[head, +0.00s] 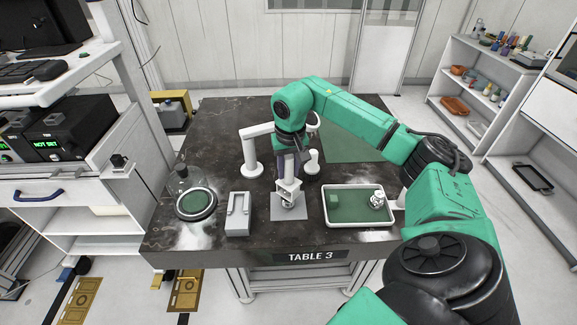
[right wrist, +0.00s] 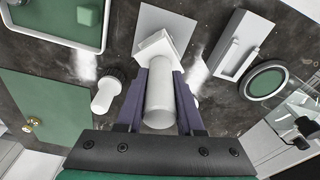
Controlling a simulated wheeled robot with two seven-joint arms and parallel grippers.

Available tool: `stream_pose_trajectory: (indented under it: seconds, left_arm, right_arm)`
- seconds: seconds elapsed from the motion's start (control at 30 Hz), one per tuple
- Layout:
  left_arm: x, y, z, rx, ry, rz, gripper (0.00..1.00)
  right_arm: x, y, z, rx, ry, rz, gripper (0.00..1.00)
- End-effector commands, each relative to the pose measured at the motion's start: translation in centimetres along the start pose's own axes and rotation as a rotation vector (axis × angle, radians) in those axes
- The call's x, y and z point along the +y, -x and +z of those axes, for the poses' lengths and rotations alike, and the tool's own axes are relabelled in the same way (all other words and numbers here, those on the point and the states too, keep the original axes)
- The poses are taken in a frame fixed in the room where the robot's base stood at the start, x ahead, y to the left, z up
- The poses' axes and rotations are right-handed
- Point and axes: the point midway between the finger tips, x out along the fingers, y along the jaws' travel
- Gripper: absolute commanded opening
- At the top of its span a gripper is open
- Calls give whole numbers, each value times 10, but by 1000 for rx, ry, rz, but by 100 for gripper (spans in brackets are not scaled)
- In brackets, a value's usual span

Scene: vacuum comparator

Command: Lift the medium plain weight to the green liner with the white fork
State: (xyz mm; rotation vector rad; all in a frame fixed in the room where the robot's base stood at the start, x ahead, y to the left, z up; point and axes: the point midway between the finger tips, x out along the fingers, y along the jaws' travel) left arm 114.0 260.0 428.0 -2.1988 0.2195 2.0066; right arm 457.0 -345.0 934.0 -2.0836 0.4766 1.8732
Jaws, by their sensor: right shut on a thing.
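My right gripper (head: 288,170) reaches in over the middle of the table. It also shows in the right wrist view (right wrist: 160,95), where its purple fingers are shut on the thick white handle of the white fork (right wrist: 159,88). The fork (head: 289,190) points down over a grey plate (head: 277,213). A small greyish shape shows at its lower end; I cannot tell whether it is a weight or fork. A green liner (head: 350,212) covers the white-rimmed tray, with a pale weight (head: 376,199) at its right. I cannot identify the medium plain weight. My left gripper is not in view.
A grey slotted block (head: 238,213) and a round dish with green inside (head: 196,204) stand to the left. A white bent post (head: 252,158) and a white knob (head: 313,160) stand behind the fork. A green mat (head: 350,148) lies at the back right.

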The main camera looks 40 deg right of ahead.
Motion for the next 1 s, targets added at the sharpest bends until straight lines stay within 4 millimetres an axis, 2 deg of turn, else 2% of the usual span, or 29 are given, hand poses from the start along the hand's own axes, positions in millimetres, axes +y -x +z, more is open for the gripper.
stream_pose_trajectory:
  seconds: [0.8, 1.0]
  left_arm:
    - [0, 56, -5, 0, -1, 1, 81]
    - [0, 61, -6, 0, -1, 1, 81]
  right_arm:
    - [0, 64, -7, 2, 0, -1, 0]
    - [0, 70, -8, 1, 0, 0, 0]
